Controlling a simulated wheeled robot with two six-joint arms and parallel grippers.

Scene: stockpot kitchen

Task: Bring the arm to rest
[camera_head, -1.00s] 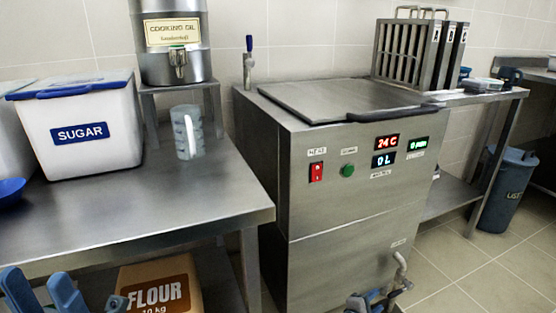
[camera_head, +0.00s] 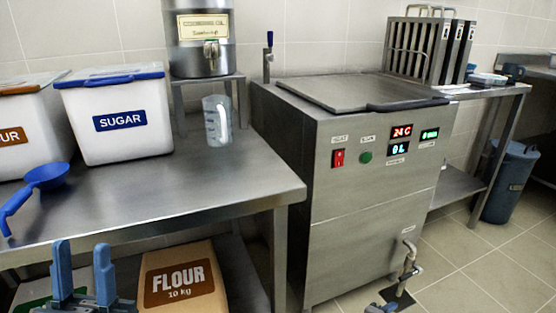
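My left gripper (camera_head: 83,250) is at the bottom left of the head view, in front of the steel table's front edge. Its two blue fingers point up and stand apart, with nothing between them.
The steel table (camera_head: 200,185) carries a sugar bin (camera_head: 118,140), a blue scoop (camera_head: 46,178) and a clear jug (camera_head: 217,120). A flour bag (camera_head: 182,252) is below. The machine (camera_head: 350,220) has a drain pipe (camera_head: 409,262). A blue-grey bin (camera_head: 510,185) stands right.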

